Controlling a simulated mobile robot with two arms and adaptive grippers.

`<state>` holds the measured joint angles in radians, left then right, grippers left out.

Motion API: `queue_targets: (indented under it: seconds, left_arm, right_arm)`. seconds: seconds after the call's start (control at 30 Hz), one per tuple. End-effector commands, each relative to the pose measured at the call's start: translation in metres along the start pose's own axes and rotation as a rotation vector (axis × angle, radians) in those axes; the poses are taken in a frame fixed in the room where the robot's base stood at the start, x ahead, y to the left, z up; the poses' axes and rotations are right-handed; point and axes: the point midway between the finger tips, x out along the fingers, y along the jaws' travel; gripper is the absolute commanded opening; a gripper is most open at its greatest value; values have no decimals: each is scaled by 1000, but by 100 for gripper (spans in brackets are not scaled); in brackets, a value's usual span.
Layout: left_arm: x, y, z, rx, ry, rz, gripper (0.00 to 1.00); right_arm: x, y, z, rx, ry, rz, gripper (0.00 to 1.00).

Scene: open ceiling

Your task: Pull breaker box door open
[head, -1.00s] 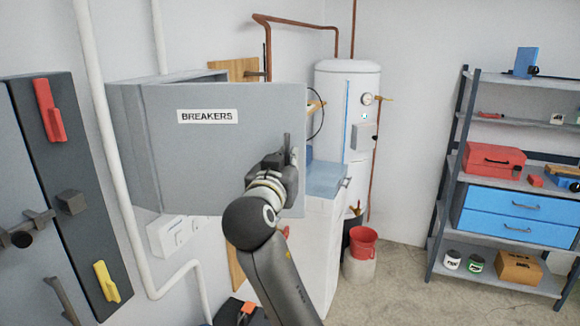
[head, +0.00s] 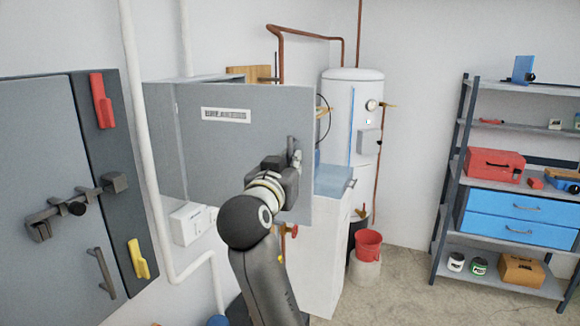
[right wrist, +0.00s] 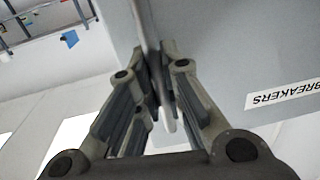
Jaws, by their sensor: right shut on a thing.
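The grey breaker box (head: 160,130) is on the wall at left centre in the head view. Its grey door (head: 235,150) carries a white label and faces me; the label reads BREAKERS in the right wrist view (right wrist: 285,98). My right gripper (head: 290,165) is at the door's right edge. In the right wrist view its fingers (right wrist: 160,85) are closed around a thin grey handle (right wrist: 150,28) by the door edge. The inside of the box is hidden behind the door. My left gripper is not in view.
A grey cabinet (head: 40,150) with red and yellow handles is at the left, beside a white pipe (head: 140,130). A white water heater (head: 350,110), a red bucket (head: 368,245) and a loaded shelf (head: 450,200) stand to the right. Open floor lies before the shelf.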

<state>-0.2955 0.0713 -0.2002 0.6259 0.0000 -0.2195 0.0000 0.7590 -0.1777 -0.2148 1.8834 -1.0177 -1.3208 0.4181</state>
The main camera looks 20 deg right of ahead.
Motion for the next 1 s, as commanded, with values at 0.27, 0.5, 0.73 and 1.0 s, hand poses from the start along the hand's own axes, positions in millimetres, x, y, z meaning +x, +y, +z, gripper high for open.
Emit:
queue_targets:
  seconds: [0.27,0.5,0.73,1.0]
  left_arm:
    - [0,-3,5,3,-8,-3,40]
    - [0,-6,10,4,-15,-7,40]
    - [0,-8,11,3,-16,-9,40]
    - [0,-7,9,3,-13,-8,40]
  right_arm:
    - [0,0,0,0,1,1,31]
    - [0,0,0,0,0,1,31]
    - [0,0,-15,3,2,1,31]
    - [0,0,-65,4,2,1,31]
